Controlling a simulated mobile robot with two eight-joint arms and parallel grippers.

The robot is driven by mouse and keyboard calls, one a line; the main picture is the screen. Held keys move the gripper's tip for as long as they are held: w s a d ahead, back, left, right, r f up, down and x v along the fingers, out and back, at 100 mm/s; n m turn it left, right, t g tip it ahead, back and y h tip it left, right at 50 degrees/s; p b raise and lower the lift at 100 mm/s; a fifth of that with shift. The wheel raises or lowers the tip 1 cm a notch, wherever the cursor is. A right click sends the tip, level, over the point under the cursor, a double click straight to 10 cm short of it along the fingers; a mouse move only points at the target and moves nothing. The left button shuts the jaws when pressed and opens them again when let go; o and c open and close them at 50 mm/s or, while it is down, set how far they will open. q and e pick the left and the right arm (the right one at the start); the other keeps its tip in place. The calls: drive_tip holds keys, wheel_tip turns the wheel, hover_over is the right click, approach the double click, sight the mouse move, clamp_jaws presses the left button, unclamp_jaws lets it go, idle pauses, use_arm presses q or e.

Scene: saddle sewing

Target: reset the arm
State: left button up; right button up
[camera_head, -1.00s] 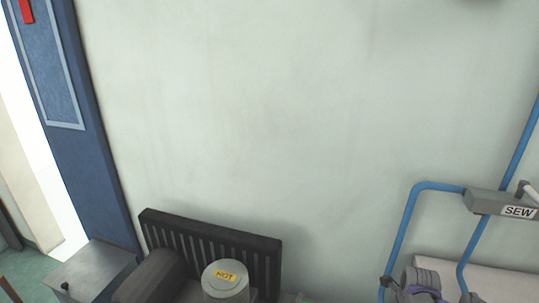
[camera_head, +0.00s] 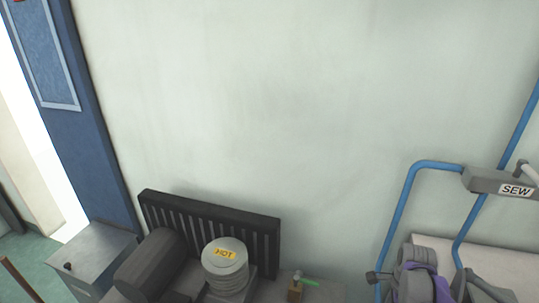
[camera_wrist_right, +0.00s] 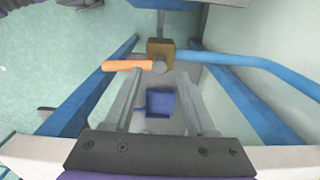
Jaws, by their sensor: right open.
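My right gripper (camera_wrist_right: 160,73) shows in the right wrist view, its two grey fingers apart with nothing held between them. A brass-coloured block (camera_wrist_right: 160,50) with an orange handle (camera_wrist_right: 129,65) is just past the fingertips; I cannot tell whether they touch. Grey and purple links that look like my right arm (camera_head: 418,285) show at the lower right of the head view. My left gripper is in neither view.
Blue tube rails (camera_wrist_right: 245,62) run close around the right gripper, with a blue bin (camera_wrist_right: 163,103) below. In the head view, a HOT-labelled cylinder (camera_head: 226,272), black slatted rack (camera_head: 265,238) and SEW sign (camera_head: 517,190) stand along the bare wall (camera_head: 300,110).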

drive_tip(key=n, duration=0.3)
drive_tip(key=s+a+r+n+t+p, duration=0.5)
drive_tip(key=s+a+r+n, duration=0.7)
drive_tip(key=s+a+n, duration=0.3)
drive_tip(key=a+n+p, duration=0.1)
drive_tip(key=n, duration=0.2)
drive_tip(key=shift+s+r+n+p, duration=0.25)
drive_tip(key=shift+n+p, duration=0.1)
drive_tip(key=shift+n, duration=0.05)
